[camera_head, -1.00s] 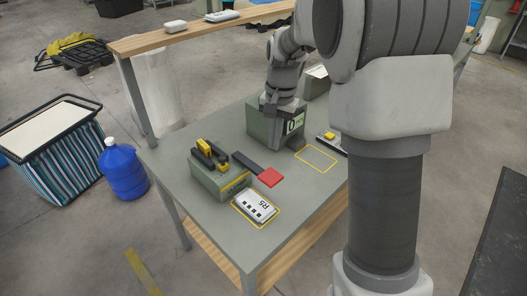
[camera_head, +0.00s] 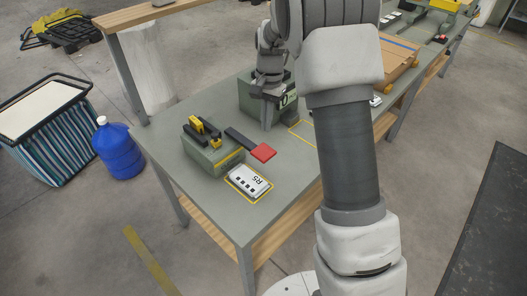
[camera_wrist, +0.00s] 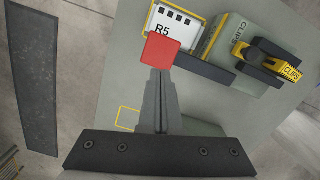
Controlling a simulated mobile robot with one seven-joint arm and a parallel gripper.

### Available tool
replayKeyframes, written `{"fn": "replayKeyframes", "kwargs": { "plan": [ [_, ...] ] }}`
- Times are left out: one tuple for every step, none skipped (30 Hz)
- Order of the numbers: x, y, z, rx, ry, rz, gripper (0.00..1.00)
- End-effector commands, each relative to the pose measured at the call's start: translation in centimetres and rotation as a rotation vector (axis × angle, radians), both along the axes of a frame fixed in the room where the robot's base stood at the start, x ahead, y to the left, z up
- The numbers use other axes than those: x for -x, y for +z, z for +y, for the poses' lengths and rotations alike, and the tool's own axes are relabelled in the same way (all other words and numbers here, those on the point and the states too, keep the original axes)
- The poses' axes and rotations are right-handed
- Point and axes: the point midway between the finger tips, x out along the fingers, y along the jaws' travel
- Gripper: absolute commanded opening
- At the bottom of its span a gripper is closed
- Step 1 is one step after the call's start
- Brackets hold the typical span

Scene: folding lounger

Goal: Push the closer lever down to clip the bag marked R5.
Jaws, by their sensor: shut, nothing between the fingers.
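The bag marked R5 (camera_head: 249,183) lies flat inside a yellow outline at the table's front; it also shows in the wrist view (camera_wrist: 172,26). Beside it is the green-grey closer box (camera_head: 208,158), lettered CLIPS in the wrist view (camera_wrist: 222,38), with yellow and black parts on top. The closer lever is a black bar (camera_head: 239,138) ending in a red pad (camera_head: 263,152), seen in the wrist view too (camera_wrist: 160,50). My gripper (camera_head: 267,125) is shut and empty, pointing down. In the wrist view its fingertips (camera_wrist: 161,72) appear beside the red pad; contact cannot be told.
A green-grey box (camera_head: 252,99) stands behind my gripper. An empty yellow outline (camera_head: 303,131) is on the table right of the lever. A wooden shelf (camera_head: 140,14) runs along the back. A blue jug (camera_head: 118,150) and striped basket (camera_head: 45,135) stand on the floor left.

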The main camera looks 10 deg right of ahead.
Motion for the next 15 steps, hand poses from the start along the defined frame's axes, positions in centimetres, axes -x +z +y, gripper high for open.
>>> {"fn": "replayKeyframes", "kwargs": {
  "plan": [
    [0.0, -0.5, 0.0, 0.000, 0.000, 0.000, 0.00],
    [0.1, -0.7, 0.0, -0.001, 0.000, 0.001, 0.00],
    [0.1, -1.1, 0.1, -0.001, 0.000, 0.001, 0.00],
    [0.1, -1.4, 0.1, -0.001, 0.000, 0.001, 0.00],
    [0.1, -1.7, 0.1, -0.001, 0.000, 0.001, 0.00],
    [0.2, -2.2, 0.1, -0.001, 0.001, 0.001, 0.00],
    [0.2, -2.5, 0.2, -0.001, 0.001, 0.001, 0.00],
    [0.2, -2.9, 0.2, 0.000, 0.001, 0.000, 0.00],
    [0.2, -3.5, 0.2, 0.000, 0.001, 0.000, 0.00],
    [0.3, -3.9, 0.2, 0.000, 0.001, 0.000, 0.00],
    [0.3, -4.3, 0.3, 0.000, 0.001, 0.000, 0.00],
    [0.3, -4.8, 0.3, 0.000, 0.001, 0.000, 0.00],
    [0.4, -5.2, 0.3, 0.000, 0.001, 0.000, 0.00],
    [0.4, -5.6, 0.3, 0.000, 0.001, 0.000, 0.00],
    [0.4, -6.0, 0.4, -0.001, 0.001, 0.001, 0.00]
  ]
}}
